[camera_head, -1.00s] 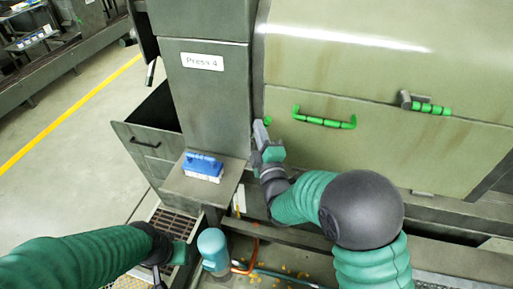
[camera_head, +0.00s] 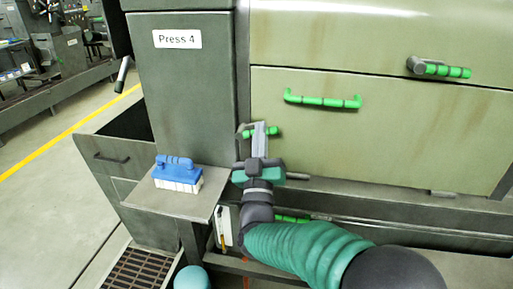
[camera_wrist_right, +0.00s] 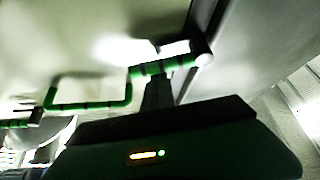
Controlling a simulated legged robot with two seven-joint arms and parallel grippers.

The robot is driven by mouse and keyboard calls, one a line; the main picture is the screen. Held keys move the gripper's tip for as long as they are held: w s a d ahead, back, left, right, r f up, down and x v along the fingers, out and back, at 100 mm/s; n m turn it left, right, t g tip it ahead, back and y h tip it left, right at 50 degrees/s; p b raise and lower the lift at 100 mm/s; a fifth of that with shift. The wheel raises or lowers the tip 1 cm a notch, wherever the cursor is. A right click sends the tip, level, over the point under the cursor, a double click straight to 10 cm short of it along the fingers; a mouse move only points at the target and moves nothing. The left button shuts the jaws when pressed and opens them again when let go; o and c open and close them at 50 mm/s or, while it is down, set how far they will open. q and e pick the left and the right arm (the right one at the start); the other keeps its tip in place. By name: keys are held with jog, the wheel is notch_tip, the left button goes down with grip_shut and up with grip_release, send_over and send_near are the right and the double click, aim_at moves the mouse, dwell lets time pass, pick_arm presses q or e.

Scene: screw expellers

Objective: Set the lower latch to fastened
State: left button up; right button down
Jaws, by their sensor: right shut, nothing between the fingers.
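The lower latch (camera_head: 275,131), with a grey pivot and green bar, sits at the left edge of the green panel in the head view. Its bar lies about level. My right gripper (camera_head: 259,128) is shut and empty, pointing up across the latch and hiding its middle. In the right wrist view the latch's green bar (camera_wrist_right: 150,69) and round pivot are just beyond the fingertips (camera_wrist_right: 157,84); I cannot tell whether they touch. Another latch (camera_head: 440,69) with a level green bar is higher on the right. My left gripper is out of view.
A fixed green handle (camera_head: 320,100) is on the panel, right of my right gripper. A blue brush (camera_head: 177,172) lies on a small shelf (camera_head: 205,203) left of my right arm. A green bar (camera_head: 291,218) shows low behind that arm.

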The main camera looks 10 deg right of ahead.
jog(key=shift+s+d+f+m+g+h+b, duration=0.15)
jog(key=shift+f+m+h+b, duration=0.2)
jog(key=shift+m+h+b, duration=0.55)
jog(key=shift+w+d+f+m+g+h+b, duration=0.15)
jog(key=shift+f+m+h+b, duration=0.4)
jog(key=shift+m, duration=0.7)
jog(key=shift+s+d+f+m+g+h+b, duration=0.1)
jog(key=shift+s+f+m+g+h+b, duration=0.1)
jog(key=shift+m+h+b, duration=0.55)
jog(key=shift+a+m, duration=0.1)
jog(key=shift+m, duration=0.3)
